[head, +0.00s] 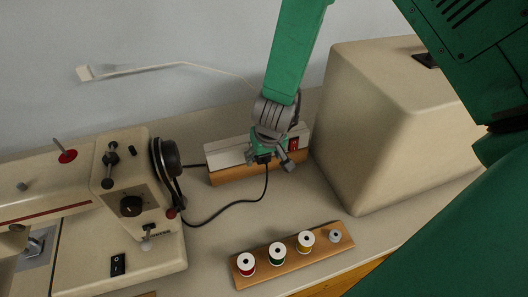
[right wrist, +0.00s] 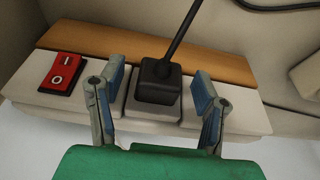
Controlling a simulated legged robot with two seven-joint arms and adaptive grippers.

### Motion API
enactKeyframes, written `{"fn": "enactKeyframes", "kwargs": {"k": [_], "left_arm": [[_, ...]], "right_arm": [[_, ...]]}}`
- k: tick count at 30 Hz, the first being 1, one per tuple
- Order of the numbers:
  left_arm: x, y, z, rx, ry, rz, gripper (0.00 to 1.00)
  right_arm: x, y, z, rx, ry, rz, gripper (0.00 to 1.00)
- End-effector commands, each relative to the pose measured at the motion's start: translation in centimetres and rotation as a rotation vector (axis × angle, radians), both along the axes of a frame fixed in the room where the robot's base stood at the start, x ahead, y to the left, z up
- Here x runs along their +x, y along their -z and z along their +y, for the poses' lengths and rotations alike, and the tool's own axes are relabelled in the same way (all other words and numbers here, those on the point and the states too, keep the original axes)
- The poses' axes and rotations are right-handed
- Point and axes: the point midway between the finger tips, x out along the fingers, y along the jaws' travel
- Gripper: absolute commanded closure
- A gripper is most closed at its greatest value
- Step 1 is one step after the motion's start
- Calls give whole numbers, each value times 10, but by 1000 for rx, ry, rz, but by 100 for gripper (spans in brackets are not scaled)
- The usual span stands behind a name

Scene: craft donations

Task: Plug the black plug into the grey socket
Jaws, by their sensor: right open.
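The black plug (right wrist: 158,82) sits upright on the grey socket (right wrist: 150,110), with its cord running up from its top. Its base looks flush with the socket, but how deep the pins go is hidden. My right gripper (right wrist: 160,88) is open, with one blue-padded finger on each side of the plug and a gap at both sides. In the head view my right gripper (head: 270,158) is over the power strip (head: 232,165), and the plug (head: 263,158) shows just below it. My left gripper is not in view.
The strip has a red rocker switch (right wrist: 63,72). The black cord (head: 232,203) loops towards the sewing machine (head: 115,225) at left. A beige case (head: 390,125) stands close at right. A wooden spool rack (head: 318,250) is in front; bare table lies between.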

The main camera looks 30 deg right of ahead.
Motion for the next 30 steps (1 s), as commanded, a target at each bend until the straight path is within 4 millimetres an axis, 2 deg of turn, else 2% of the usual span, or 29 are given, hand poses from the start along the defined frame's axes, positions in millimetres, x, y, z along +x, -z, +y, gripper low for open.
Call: {"fn": "enactKeyframes", "kwargs": {"k": [5,12,18,22,30], "left_arm": [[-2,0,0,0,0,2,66],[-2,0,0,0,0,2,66],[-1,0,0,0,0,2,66],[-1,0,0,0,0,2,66],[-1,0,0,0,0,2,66]], "right_arm": [[-5,-20,2,-1,-2,-3,41],[-18,-68,5,-4,-3,-5,41],[-27,-99,7,-4,-2,-3,41],[-31,-109,8,-2,-2,-1,41],[-32,-112,8,0,1,1,41]]}}
